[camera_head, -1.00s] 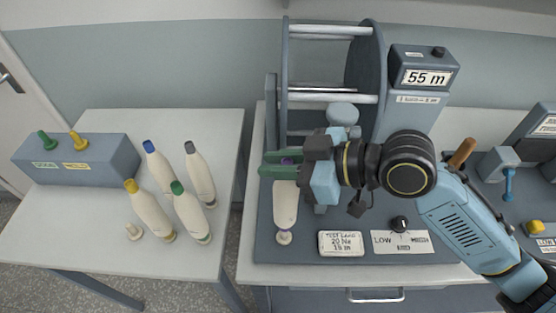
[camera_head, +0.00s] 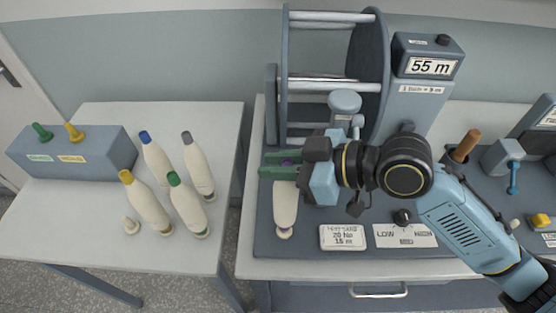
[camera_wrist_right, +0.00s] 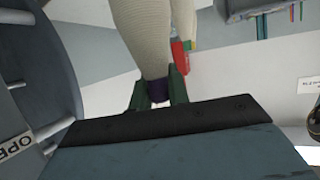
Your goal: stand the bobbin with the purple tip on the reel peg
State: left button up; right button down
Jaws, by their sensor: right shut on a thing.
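The bobbin with the purple tip (camera_head: 285,203) is pale and hangs roughly upright, tip up, over the front left of the grey machine base. My right gripper (camera_head: 284,163) is shut on its purple tip, green fingers on either side. In the right wrist view the fingers (camera_wrist_right: 158,92) grip the purple tip (camera_wrist_right: 157,89), and the pale body extends away from them. The reel peg is mostly hidden by the bobbin's lower end, so I cannot tell whether the bobbin rests on it. My left gripper is not in view.
On the left table (camera_head: 80,222) stand several bobbins with blue, grey, yellow and green tips, beside a bare small peg (camera_head: 131,226). A large reel (camera_head: 368,70) stands behind my gripper. A label plate (camera_head: 343,237) and a knob (camera_head: 402,217) lie to the right of the bobbin.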

jog(key=shift+f+b, duration=0.75)
jog(key=shift+f, duration=0.5)
jog(key=c, duration=1.3)
grip_release()
jog(key=shift+o, duration=0.2)
jog(key=shift+r, duration=0.1)
jog(key=b+v, duration=0.2)
jog(key=v, duration=1.1)
jog(key=shift+d+r, duration=0.1)
jog(key=shift+d, duration=0.05)
jog(key=shift+s, duration=0.1)
